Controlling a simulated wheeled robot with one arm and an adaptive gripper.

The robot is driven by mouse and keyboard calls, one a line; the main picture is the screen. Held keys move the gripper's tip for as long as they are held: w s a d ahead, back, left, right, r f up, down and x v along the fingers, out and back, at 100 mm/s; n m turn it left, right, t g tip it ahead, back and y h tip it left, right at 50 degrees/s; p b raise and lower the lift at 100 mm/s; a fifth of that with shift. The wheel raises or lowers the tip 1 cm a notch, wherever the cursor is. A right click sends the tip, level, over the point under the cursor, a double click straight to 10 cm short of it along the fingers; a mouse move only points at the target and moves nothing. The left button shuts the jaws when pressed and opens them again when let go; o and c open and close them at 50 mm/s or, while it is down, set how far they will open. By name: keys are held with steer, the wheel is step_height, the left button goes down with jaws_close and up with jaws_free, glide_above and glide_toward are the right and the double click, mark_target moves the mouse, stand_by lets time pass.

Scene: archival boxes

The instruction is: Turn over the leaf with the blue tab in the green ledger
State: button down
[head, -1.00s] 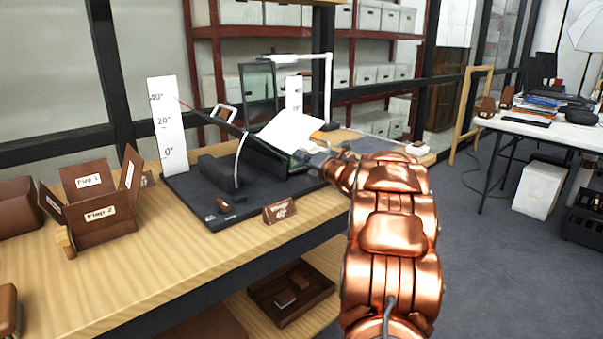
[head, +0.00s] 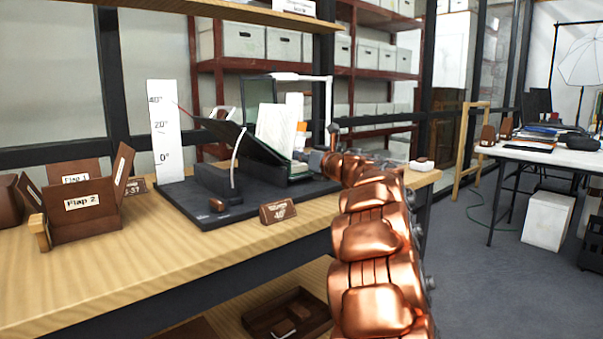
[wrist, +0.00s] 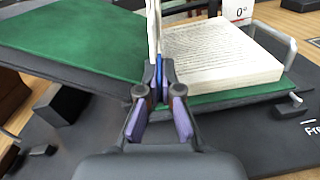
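The green ledger lies open on a dark cradle, its green cover (wrist: 85,40) at left and its printed page block (wrist: 215,55) at right in the wrist view. A leaf (wrist: 154,25) stands nearly edge-on between them, with its blue tab (wrist: 160,70) low on it. My gripper (wrist: 159,85) is closed around the tab, one finger on each side. In the head view the raised white leaf (head: 275,130) stands steeply above the ledger. My gripper is small there, at the cradle's right end, and its fingers are hard to make out.
A white angle scale (head: 164,130) stands left of the cradle base (head: 205,212). A small brown sign (head: 278,211) sits in front of it. A brown flap box (head: 82,208) is at left on the wooden table (head: 190,265). Bare tabletop lies in front.

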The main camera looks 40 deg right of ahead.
steer(key=shift+a+r+n+b, duration=0.1)
steer(key=shift+a+n+b, duration=0.1)
steer(key=shift+n+b, duration=0.9)
steer(key=c, duration=1.7)
jaws_free()
steer(key=shift+r, duration=0.1)
steer(key=shift+o, duration=0.2)
steer(key=s, duration=1.2)
steer(key=shift+a, duration=0.45)
